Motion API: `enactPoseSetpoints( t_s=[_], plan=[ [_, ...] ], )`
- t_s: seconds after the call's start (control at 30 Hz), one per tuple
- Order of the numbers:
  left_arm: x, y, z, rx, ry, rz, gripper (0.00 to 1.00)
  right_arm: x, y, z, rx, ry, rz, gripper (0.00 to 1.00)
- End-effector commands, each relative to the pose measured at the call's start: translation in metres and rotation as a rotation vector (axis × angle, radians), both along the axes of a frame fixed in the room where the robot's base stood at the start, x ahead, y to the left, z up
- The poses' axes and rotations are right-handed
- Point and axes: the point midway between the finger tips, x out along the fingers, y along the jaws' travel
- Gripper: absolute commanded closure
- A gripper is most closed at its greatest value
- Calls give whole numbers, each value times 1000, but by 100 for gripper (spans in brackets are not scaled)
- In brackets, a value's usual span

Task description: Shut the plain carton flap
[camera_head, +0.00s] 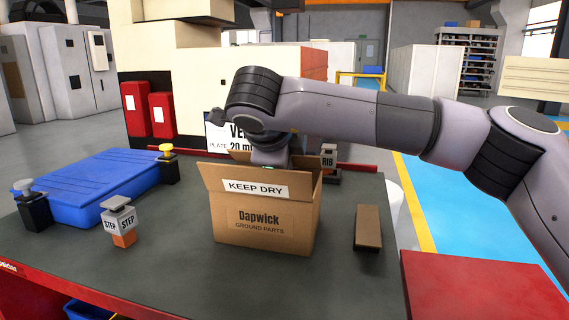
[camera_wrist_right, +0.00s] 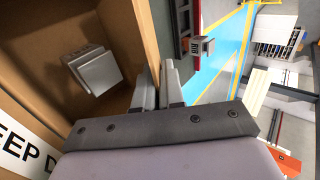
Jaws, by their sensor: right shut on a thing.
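The open brown carton (camera_head: 262,224) stands on the grey table, marked "Dapwick". Its labelled flap (camera_head: 228,186) with "KEEP DRY" stands up at the front; part of that label shows in the right wrist view (camera_wrist_right: 18,150). My right gripper (camera_wrist_right: 170,88) is shut on the plain brown panel (camera_wrist_right: 135,30) at the carton's edge, apparently the plain flap. In the head view the gripper end is over the carton's back, largely hidden by the carton and my arm. A grey block (camera_wrist_right: 95,72) lies inside the carton. My left gripper is not in view.
A blue bin (camera_head: 100,190) lies at the table's left. A block marked "STEP" (camera_head: 118,220) stands on an orange base left of the carton. A brown block (camera_head: 368,228) is to its right, and a block marked "RIB" (camera_head: 328,160) behind it. The front table area is clear.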

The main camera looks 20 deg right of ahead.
Motion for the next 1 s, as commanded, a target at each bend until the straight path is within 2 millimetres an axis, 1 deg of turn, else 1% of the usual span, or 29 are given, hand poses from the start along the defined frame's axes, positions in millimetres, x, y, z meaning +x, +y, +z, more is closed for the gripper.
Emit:
enactPoseSetpoints(
  t_s=[0.27, 0.3, 0.33, 0.37, 0.67, 0.77, 1.0],
  plan=[
    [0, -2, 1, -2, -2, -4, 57, 0, 0, 0, 0, 0, 0, 100],
    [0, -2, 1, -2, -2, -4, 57, 0, 0, 0, 0, 0, 0, 82],
    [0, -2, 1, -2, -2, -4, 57, 0, 0, 0, 0, 0, 0, 72],
    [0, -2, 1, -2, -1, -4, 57, 0, 0, 0, 0, 0, 0, 70],
    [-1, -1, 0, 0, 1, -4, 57, -1, 1, 2, 1, 0, 1, 70],
    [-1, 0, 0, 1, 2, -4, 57, -7, 5, 8, 0, 0, 1, 70],
    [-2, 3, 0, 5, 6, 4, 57, -32, 21, 34, -1, -2, 4, 70]
  ],
)
